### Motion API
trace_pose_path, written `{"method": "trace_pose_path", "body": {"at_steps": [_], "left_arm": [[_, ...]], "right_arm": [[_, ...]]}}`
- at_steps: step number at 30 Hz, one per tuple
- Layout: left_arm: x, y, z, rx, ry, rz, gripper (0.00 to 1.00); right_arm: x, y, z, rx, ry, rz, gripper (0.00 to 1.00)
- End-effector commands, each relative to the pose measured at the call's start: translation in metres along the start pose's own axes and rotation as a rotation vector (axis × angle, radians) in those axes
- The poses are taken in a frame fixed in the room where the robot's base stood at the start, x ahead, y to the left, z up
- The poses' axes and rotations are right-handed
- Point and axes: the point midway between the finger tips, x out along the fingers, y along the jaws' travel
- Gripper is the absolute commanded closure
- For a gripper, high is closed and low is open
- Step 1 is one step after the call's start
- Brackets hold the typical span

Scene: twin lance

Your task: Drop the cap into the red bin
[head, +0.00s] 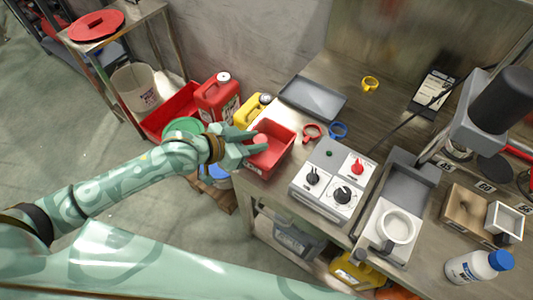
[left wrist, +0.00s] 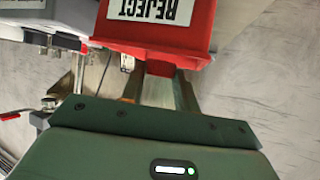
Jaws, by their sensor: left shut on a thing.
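The red bin (head: 270,158) is at the left edge of the workbench, its open top facing up. My left gripper (head: 248,143) reaches its left side from the left. In the left wrist view the bin's outer wall (left wrist: 205,25) bears an upside-down REJECT label. A red piece at its rim sits between the fingers of my left gripper (left wrist: 160,78), which look shut on it. I cannot make out a loose cap for certain; a blue cap (head: 501,259) is on a white bottle (head: 468,267) at the right. My right gripper is not in view.
A grey tray (head: 313,98) lies behind the bin. A control box (head: 325,185) and a round white vessel (head: 398,228) stand to the right. Red (head: 218,97) and yellow jugs stand left of the bench.

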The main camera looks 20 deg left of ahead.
Motion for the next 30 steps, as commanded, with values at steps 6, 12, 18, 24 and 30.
{"method": "trace_pose_path", "body": {"at_steps": [6,12,18,24,30], "left_arm": [[0.004,0.0,0.007,0.0,0.0,-0.001,0.9],[0.003,0.0,0.006,0.0,0.001,-0.001,0.55],[0.003,0.0,0.006,0.0,0.001,-0.001,0.44],[-0.002,-0.001,0.006,0.001,0.0,-0.002,0.44],[-0.039,-0.001,0.005,0.005,-0.003,-0.002,0.44]], "right_arm": [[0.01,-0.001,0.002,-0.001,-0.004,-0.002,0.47],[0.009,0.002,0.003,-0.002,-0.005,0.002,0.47],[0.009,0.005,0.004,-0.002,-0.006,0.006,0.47],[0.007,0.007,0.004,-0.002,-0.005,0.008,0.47],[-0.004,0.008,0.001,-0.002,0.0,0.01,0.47]]}}
